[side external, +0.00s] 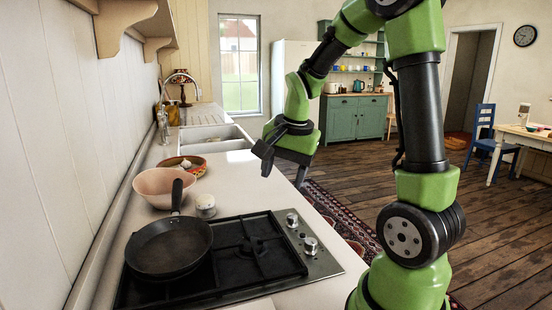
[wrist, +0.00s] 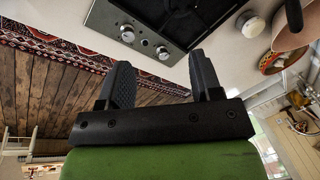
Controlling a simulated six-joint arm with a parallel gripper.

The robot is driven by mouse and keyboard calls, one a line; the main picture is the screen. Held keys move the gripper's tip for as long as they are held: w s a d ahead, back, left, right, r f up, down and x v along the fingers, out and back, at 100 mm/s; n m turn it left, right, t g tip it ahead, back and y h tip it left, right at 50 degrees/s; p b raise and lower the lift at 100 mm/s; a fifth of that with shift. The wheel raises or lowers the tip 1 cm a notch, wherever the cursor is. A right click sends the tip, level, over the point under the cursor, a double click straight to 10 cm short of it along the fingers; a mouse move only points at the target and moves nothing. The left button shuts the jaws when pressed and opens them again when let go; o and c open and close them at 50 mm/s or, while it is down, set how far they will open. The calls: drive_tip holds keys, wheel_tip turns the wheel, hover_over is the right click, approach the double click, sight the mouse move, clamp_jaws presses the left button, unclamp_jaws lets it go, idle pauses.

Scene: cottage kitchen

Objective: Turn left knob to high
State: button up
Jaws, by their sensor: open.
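The black hob (side external: 258,262) is set in the white counter and carries two silver knobs on its right-hand steel strip. The nearer knob (side external: 310,246) and the farther knob (side external: 292,219) also show in the wrist view, nearer one (wrist: 127,32) at left, farther one (wrist: 163,52) at right. Their pointer settings are too small to read. My gripper (side external: 283,168) is open and empty, above the counter's front edge beyond the hob, apart from both knobs. In the wrist view its two fingers (wrist: 160,68) are spread, with the farther knob seen beyond the gap.
A dark frying pan (side external: 168,248) sits on the hob's left side. A small white jar (side external: 205,206), a pink bowl (side external: 160,188) and a round food dish (side external: 186,165) stand beyond. The sink (side external: 215,136) is farther back. Space above the knobs is clear.

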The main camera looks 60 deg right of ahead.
drive_tip(key=s+a+r+n+t, duration=0.2)
drive_tip(key=a+r+n, duration=0.3)
drive_tip(key=a, duration=0.3)
drive_tip(key=shift+s+a+r+n+y, duration=0.3)
drive_tip(key=shift+a+r+n, duration=0.05)
drive_tip(key=shift+a+n, duration=0.05)
drive_tip(key=s+a+r+n+t+y, duration=0.2)
drive_tip(key=s+a+n, duration=0.4)
drive_tip(key=a, duration=0.1)
drive_tip(key=shift+s+r+n+t, duration=0.15)
drive_tip(key=shift+r+n+t, duration=0.05)
drive_tip(key=shift+n+t, duration=0.1)
drive_tip(key=shift+d, duration=0.1)
idle(1.3)
